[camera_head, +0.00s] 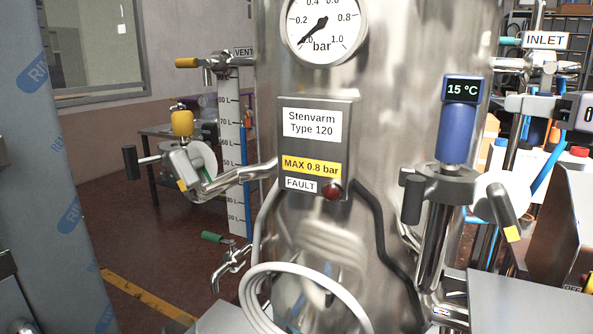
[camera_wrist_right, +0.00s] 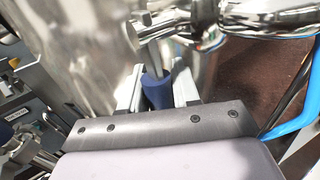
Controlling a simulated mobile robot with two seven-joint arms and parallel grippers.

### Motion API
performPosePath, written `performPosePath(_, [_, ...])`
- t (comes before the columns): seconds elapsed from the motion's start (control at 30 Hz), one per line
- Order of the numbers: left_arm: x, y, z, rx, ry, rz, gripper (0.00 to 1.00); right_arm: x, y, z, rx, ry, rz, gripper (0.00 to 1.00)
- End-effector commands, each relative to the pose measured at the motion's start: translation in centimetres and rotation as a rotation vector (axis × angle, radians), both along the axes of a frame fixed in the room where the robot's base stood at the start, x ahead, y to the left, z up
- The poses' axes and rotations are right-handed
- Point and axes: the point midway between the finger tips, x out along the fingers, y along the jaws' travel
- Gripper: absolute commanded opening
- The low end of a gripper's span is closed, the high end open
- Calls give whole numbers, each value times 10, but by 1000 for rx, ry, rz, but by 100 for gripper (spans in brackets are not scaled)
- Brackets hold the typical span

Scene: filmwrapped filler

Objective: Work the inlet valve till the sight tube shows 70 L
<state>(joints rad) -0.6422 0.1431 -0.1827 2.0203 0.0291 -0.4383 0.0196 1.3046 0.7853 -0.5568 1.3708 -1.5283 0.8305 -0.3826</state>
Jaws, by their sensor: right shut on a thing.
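The inlet valve is at the upper right of the head view, by the INLET label (camera_head: 546,40). My right gripper (camera_head: 513,103) comes in from the right below that label. In the right wrist view, the right gripper (camera_wrist_right: 158,90) is shut on the valve's blue handle (camera_wrist_right: 156,92), with a finger on each side. The sight tube (camera_head: 244,165) stands left of the tank beside a white litre scale (camera_head: 229,150). Blue shows in it along the scale; its exact top is too small to read surely. My left gripper is not in view.
The steel tank (camera_head: 330,240) fills the middle. Its pressure gauge (camera_head: 325,25) points near zero, and the FAULT lamp (camera_head: 331,191) looks dark red. A blue thermometer (camera_head: 455,130) reads 15 °C. A green-handled tap (camera_head: 230,260) is low left. A film-wrapped column (camera_head: 65,190) stands far left.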

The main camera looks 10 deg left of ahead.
Motion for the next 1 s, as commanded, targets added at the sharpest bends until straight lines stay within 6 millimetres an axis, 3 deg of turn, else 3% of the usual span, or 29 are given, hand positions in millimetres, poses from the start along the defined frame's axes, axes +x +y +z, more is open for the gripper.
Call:
performPosePath(0.57, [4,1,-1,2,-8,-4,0,0,1,5,41,-18,-3,0])
performPosePath(0.6, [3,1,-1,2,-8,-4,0,0,1,5,40,-19,-3,37])
performPosePath(0.67, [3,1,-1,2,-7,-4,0,0,1,4,40,-18,-3,52])
performPosePath(1.0, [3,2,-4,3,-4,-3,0,-2,-1,1,36,-14,-3,52])
